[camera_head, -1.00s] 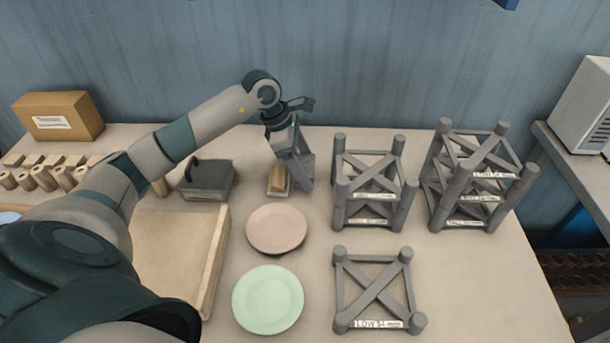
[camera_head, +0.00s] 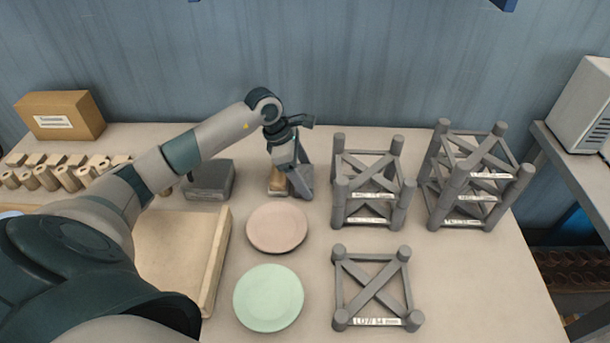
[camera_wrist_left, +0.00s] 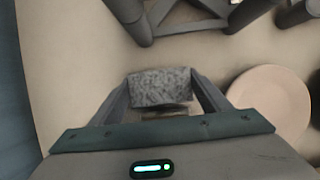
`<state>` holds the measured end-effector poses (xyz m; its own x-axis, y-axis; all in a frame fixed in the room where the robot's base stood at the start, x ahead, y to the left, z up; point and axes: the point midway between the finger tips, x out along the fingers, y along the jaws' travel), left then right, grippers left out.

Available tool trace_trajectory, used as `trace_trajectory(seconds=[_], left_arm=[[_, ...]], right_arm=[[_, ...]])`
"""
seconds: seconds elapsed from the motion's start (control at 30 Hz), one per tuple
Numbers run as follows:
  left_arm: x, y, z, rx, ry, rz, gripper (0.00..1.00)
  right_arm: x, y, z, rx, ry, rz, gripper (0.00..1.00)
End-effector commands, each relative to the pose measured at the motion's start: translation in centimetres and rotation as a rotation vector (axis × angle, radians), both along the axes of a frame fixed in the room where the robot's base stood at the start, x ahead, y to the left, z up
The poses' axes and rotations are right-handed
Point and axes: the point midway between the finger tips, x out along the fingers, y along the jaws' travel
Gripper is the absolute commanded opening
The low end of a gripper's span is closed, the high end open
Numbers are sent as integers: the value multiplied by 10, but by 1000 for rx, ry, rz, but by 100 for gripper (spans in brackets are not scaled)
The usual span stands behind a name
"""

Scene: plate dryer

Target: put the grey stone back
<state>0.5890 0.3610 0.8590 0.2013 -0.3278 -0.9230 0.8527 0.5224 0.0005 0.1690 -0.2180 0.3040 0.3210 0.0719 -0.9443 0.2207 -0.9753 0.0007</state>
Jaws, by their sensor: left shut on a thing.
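My left gripper (camera_head: 291,184) is low over the back middle of the table, beside a small tan block on a pale base (camera_head: 276,184). In the left wrist view, the same gripper (camera_wrist_left: 163,88) is shut on the grey stone (camera_wrist_left: 160,87), a speckled grey block held between the two fingertips. In the head view the fingers largely hide the stone. I cannot tell whether the stone touches the table or the base. My right gripper is not in view.
Right of my gripper stand two tall grey racks (camera_head: 368,193) (camera_head: 465,198) and a low one (camera_head: 375,290). A pink plate (camera_head: 277,228) and a green plate (camera_head: 268,297) lie in front. A dark grey box (camera_head: 210,180) and a wooden board (camera_head: 180,250) are left.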

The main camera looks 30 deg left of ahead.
Motion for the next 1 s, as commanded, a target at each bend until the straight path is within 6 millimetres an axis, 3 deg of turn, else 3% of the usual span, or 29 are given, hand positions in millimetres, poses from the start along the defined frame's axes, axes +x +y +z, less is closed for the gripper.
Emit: trace_trajectory(seconds=[0.33,0.37,0.43,1.0], left_arm=[[0,0,-2,0,-1,0,49],[0,0,-2,0,0,0,73],[0,0,-2,0,0,0,89],[0,2,3,2,-1,0,89]], right_arm=[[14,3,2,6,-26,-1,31],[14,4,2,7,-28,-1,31],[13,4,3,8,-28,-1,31],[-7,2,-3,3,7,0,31]])
